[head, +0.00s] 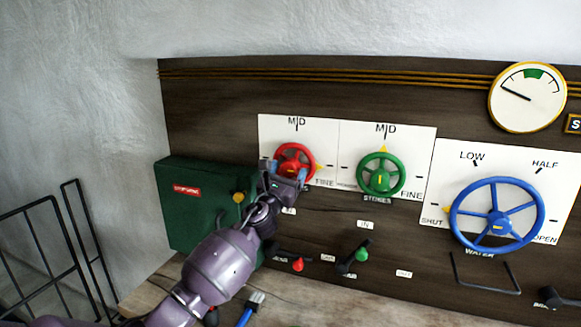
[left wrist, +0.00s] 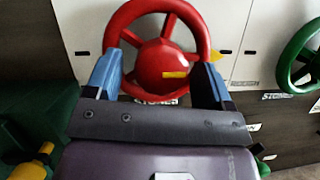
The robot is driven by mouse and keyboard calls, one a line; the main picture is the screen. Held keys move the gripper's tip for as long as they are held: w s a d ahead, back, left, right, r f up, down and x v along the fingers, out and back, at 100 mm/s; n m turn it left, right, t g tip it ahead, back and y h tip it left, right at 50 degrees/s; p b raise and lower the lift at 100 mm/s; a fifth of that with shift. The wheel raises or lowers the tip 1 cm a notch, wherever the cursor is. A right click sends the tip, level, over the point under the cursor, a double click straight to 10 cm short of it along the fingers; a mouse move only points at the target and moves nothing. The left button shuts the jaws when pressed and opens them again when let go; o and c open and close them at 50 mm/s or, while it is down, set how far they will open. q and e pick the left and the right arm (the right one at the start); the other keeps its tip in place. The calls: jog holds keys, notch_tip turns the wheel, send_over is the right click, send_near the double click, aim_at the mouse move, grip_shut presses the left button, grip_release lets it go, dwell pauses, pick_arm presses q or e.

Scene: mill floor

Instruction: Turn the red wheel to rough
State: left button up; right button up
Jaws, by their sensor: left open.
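The red wheel (head: 295,147) is on a white plate on the dark panel. Its yellow pointer (head: 319,167) points right, toward the fine side; it also shows in the left wrist view (left wrist: 221,55). MID is at the top of the plate. The left part of the scale is hidden by my arm. My left gripper (head: 284,170) is open at the wheel. In the left wrist view the red wheel (left wrist: 165,65) lies between the two blue fingers, which are at the left and right of its lower rim. I cannot tell whether they touch it. My right gripper is not in view.
A green wheel (head: 379,188) and a larger blue wheel (head: 497,250) are to the right. A green box (head: 185,215) is at the left of my gripper. Red (head: 298,265) and green (head: 361,255) lever knobs are below. A wire rack (head: 40,245) stands far left.

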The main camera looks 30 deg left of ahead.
pick_arm(q)
jog(key=shift+x, duration=1)
jog(key=shift+c, duration=0.3)
jog(key=c, duration=0.8)
jog(key=shift+c, duration=0.2)
